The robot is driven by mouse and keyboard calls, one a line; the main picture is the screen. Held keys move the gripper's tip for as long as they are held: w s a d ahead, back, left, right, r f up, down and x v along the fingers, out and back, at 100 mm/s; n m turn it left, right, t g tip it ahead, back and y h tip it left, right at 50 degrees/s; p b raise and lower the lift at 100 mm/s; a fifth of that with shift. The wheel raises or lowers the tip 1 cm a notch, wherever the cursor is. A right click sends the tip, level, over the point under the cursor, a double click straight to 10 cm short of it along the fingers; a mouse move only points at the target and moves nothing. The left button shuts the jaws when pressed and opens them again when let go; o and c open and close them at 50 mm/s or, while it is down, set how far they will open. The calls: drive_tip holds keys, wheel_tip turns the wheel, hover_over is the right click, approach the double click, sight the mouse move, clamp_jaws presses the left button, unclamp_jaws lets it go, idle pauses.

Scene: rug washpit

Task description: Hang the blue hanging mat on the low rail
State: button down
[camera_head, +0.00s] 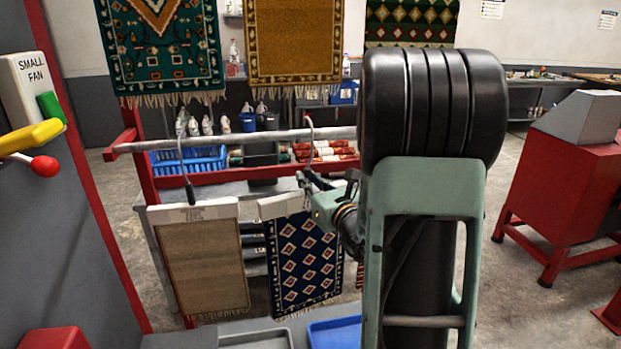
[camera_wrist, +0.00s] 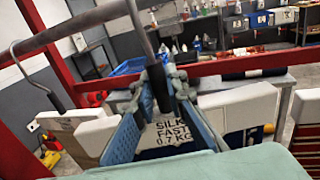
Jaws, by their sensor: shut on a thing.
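The blue hanging mat (camera_head: 303,262) is navy with red and white diamonds and hangs below a white header bar (camera_head: 280,206). In the wrist view the bar (camera_wrist: 235,108) carries the label "SILK FAST 0.7 KG". My gripper (camera_head: 311,183) is shut on the dark lower stem of the mat's hook (camera_head: 309,140); the wrist view shows my gripper (camera_wrist: 163,80) around this stem (camera_wrist: 160,92). The low rail (camera_head: 240,139) is a grey bar. The hook's curved top shows at the rail's height, but I cannot tell whether it rests on it. My arm hides the rail's right part.
A beige mat (camera_head: 205,262) hangs from the rail by its own hook, close on the left. Large rugs (camera_head: 295,40) hang behind and above. A blue crate (camera_head: 188,160) and a red frame (camera_head: 140,150) stand behind. A blue tray (camera_head: 335,332) lies below.

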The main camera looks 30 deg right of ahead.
drive_tip(key=shift+w+d, duration=0.15)
drive_tip(key=shift+w, duration=0.25)
drive_tip(key=shift+w+r, duration=0.1)
drive_tip(key=shift+w, duration=0.05)
drive_tip(key=shift+w+d+b, duration=0.25)
drive_tip(key=shift+w+b, duration=0.05)
drive_tip(key=shift+w, duration=0.6)
drive_tip(key=shift+w+d+b, duration=0.2)
drive_tip(key=shift+w+b, duration=0.05)
drive_tip(key=shift+w, duration=0.6)
drive_tip(key=shift+w+d+b, duration=0.25)
drive_tip(key=shift+w+b, duration=0.05)
drive_tip(key=shift+w, duration=0.6)
wheel_tip(320, 180, down, 4)
drive_tip(key=b, duration=0.4)
drive_tip(key=shift+b, duration=0.3)
